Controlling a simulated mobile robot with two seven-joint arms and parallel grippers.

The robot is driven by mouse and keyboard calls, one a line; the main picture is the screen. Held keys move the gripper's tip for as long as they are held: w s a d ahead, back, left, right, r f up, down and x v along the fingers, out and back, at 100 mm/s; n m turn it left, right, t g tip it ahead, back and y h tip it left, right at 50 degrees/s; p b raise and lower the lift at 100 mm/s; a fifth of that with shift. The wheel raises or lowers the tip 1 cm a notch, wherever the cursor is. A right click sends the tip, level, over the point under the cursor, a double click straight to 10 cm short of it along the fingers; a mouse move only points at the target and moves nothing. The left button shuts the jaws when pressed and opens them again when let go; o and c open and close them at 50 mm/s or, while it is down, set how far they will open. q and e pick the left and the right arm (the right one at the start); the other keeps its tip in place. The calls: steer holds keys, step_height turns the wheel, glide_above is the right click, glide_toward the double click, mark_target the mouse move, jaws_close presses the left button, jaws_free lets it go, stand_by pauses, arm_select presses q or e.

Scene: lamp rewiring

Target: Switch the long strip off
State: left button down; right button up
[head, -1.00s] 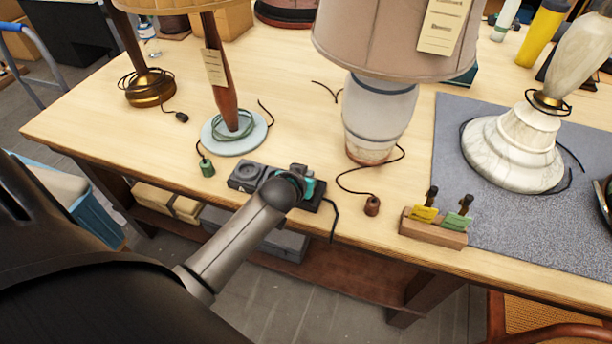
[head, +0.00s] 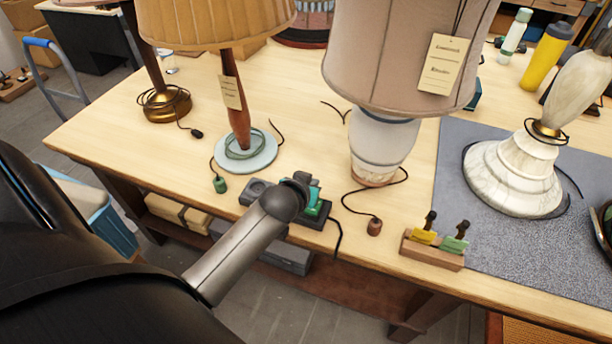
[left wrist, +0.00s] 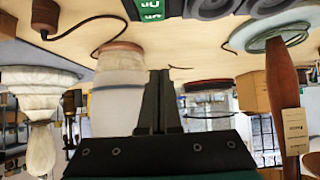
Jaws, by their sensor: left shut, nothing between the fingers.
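The long strip (head: 257,188) is a dark power strip with round sockets, lying near the table's front edge in the head view. In the left wrist view its sockets (left wrist: 210,8) and a green switch with white marks (left wrist: 148,10) show at the top edge, upside down. My left gripper (left wrist: 159,75) is shut and empty, its fingers close to the switch; I cannot tell whether they touch it. In the head view my left wrist covers the middle of the strip and hides the fingertips. My right gripper is not in view.
A green plug (head: 220,185) lies left of the strip and a brown plug (head: 374,228) right of it. Several lamps stand behind, including one with a white-grey base (head: 380,145). A wooden block (head: 432,250) with yellow and green pieces stands to the right, by a grey mat (head: 460,200).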

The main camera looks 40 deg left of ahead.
arm_select(q)
steer(key=w+r+p+v, duration=0.1)
steer(key=v, duration=0.5)
steer(key=shift+s, duration=0.1)
stand_by(0.5)
steer(key=s+d+m+g+h, duration=0.1)
steer(key=s+d+m+g, duration=0.3)
steer(key=s, duration=0.6)
steer(key=s+d+m+g+h, duration=0.1)
steer(key=s+d+g+h, duration=0.15)
steer(key=s+d, duration=0.55)
steer(key=s+a+f+g+b, duration=0.15)
steer(key=f+b, duration=0.25)
steer(key=f, duration=1.2)
steer(key=s+f+b, duration=0.2)
steer(key=f+b, duration=0.3)
steer(key=f, duration=1.2)
steer(key=s+a+f+b, duration=0.1)
steer(key=s+f+b, duration=0.2)
steer(key=s+f, duration=0.4)
steer(key=s+a+f+g+y+b, duration=0.1)
steer(key=s+f+b, duration=0.2)
steer(key=s+f, duration=0.5)
step_height(320, 180, down, 4)
steer(key=shift+a+f, duration=0.2)
